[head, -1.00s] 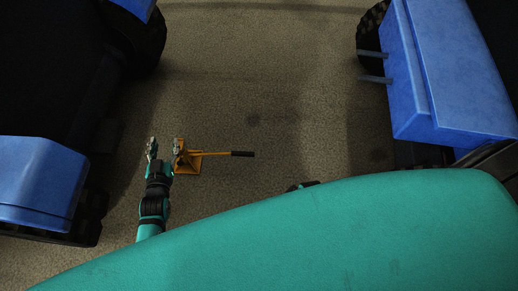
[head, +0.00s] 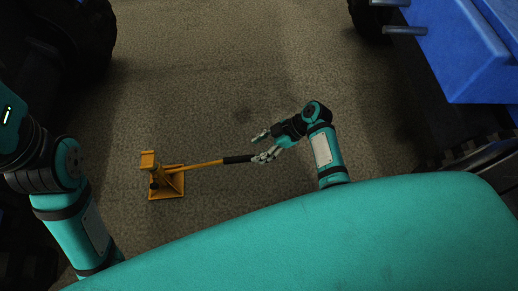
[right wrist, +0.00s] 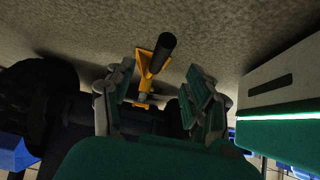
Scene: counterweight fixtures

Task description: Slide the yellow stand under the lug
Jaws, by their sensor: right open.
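The yellow stand (head: 166,182) is upright on the floor at the left of the head view. Its yellow bar points right and ends in a black grip (head: 236,159). My right gripper (head: 260,148) is open at the end of this grip, one finger near it and the other farther up. In the right wrist view the black grip (right wrist: 160,50) shows ahead of the open fingers, roughly centred between them; I cannot tell if they touch it. My left arm is at the left edge, and its gripper is out of view. I cannot identify the lug for certain.
A blue machine (head: 455,60) with two grey metal bars (head: 405,31) stands at the upper right. A dark wheel (head: 90,40) is at the upper left. The floor (head: 230,80) between them is clear.

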